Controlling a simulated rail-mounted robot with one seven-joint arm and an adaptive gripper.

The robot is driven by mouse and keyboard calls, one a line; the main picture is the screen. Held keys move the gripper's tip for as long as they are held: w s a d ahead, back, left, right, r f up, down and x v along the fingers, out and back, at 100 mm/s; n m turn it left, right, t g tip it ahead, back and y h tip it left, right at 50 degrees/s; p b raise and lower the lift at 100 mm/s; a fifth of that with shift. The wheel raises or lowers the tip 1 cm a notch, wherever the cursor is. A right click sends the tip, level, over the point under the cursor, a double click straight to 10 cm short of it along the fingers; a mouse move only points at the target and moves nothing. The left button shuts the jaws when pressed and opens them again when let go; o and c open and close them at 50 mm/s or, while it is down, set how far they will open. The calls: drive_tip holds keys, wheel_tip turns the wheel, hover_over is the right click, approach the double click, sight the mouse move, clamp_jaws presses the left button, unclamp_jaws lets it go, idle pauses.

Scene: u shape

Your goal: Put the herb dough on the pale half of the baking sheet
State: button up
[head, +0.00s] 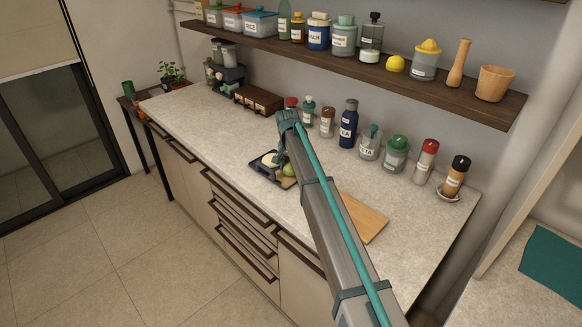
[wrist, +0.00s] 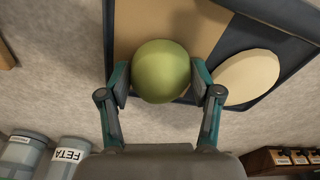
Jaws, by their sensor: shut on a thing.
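The herb dough is a round green ball (wrist: 161,71), held between the two fingers of my gripper (wrist: 160,82) in the wrist view. It also shows as a small green shape (head: 289,170) beside my gripper in the head view, partly hidden by my arm. The baking sheet (head: 262,173) is a dark tray on the counter, with one pale tan half (wrist: 140,25) and one dark half. The ball overlaps the near part of the tan half in the wrist view; I cannot tell whether it touches. A pale cream dough piece (wrist: 246,77) lies on the dark half.
A wooden board (head: 362,218) lies on the counter right of the sheet, partly behind my arm. Several jars and bottles, including a dark blue bottle (head: 348,124), line the wall side. A brown box (head: 258,99) stands farther back. Counter left of the sheet is clear.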

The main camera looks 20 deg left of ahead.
sight(289, 171)
drive_tip(key=o, duration=1.2)
drive_tip(key=shift+f, duration=0.1)
drive_tip(key=r+b, duration=0.1)
drive_tip(key=r, duration=0.3)
drive_tip(key=s+r+b, duration=0.1)
drive_tip(key=r, duration=0.3)
drive_tip(key=r+b, duration=0.1)
drive_tip(key=r, duration=0.3)
drive_tip(key=shift+s+a+r, duration=0.1)
drive_tip(key=shift+s+r, duration=0.05)
drive_tip(key=shift+s, duration=0.1)
